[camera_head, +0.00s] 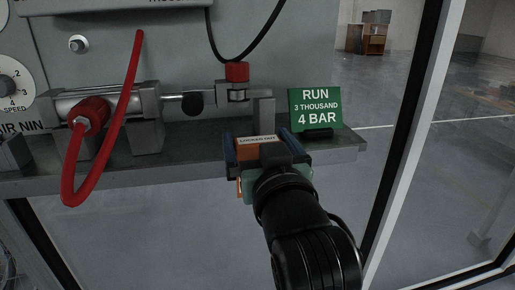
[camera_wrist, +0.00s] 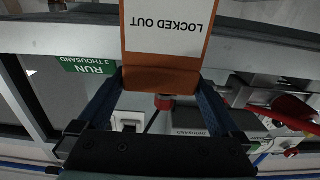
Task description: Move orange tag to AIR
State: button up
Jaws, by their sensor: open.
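The orange tag (camera_head: 258,142) with a white "LOCKED OUT" label is at the front edge of the metal shelf. In the wrist view the orange tag (camera_wrist: 165,75) fills the top middle, its text upside down. My gripper (camera_head: 263,150) is open, with one blue finger on each side of the tag in the head view. In the wrist view my gripper (camera_wrist: 160,85) has its fingertips at the tag's lower end; I cannot tell whether they touch it. Lettering beginning "AIR" (camera_head: 20,128) is on the panel at the far left, partly cut off.
The metal shelf (camera_head: 345,147) carries a cylinder with a red hose (camera_head: 127,90) and red fittings. A green "RUN" sign (camera_head: 316,108) stands right of my gripper. A dark frame post (camera_head: 408,110) rises at the right. Open floor lies below the shelf.

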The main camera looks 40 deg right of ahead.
jog(key=shift+c, duration=0.3)
jog(key=c, duration=0.9)
jog(key=shift+r+b, duration=0.8)
jog(key=shift+r, duration=4.2)
